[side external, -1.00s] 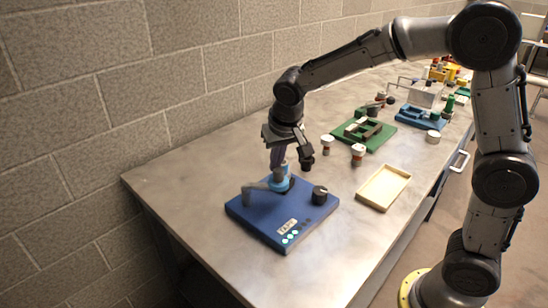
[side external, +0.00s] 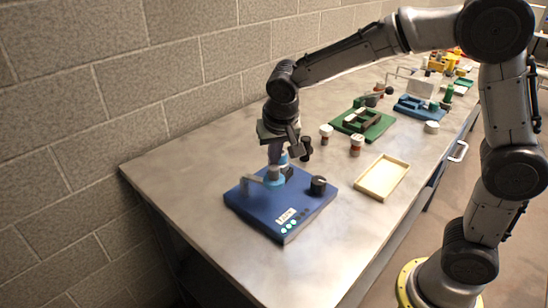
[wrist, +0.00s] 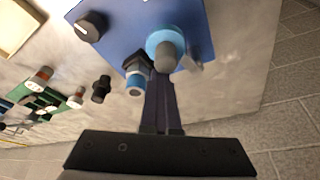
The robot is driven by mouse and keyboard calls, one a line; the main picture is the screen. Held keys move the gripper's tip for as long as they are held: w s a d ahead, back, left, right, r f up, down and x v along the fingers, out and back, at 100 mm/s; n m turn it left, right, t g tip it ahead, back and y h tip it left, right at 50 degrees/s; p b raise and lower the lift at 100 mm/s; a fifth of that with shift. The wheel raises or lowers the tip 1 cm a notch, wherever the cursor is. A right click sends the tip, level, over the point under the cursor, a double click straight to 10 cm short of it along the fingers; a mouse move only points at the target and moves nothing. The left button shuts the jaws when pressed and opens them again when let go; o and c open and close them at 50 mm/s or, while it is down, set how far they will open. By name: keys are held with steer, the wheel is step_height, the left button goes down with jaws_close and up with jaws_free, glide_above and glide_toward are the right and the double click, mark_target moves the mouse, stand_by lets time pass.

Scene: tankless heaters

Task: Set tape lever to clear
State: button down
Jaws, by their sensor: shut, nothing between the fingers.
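A blue board (side external: 270,222) lies at the table's near left end, with a small white label and lit lights along its front edge. On it a grey lever (side external: 252,183) sticks out to the left from a light-blue round hub (side external: 275,178). In the wrist view the hub shows as a light-blue ring (wrist: 153,40) with a grey post. My gripper (side external: 274,160) points down, shut and empty, just behind and above the hub. In the wrist view the gripper's fingers (wrist: 158,82) end close to the hub; I cannot tell whether they touch it.
A black knob (side external: 318,186) stands on the board's right side. A blue-and-black fitting (wrist: 135,76) sits near the fingers. A dark bottle (side external: 306,149), brown-and-white jars (side external: 356,145) and a pale tray (side external: 382,178) stand to the right. A green fixture (side external: 362,124) is farther back. A block wall borders the table.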

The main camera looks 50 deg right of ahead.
steer(key=shift+f, duration=0.1)
steer(key=shift+w+d, duration=0.15)
steer(key=shift+d, duration=0.05)
step_height(320, 180, up, 10)
steer(key=shift+f, duration=0.15)
stand_by(0.5)
steer(key=shift+w, duration=0.1)
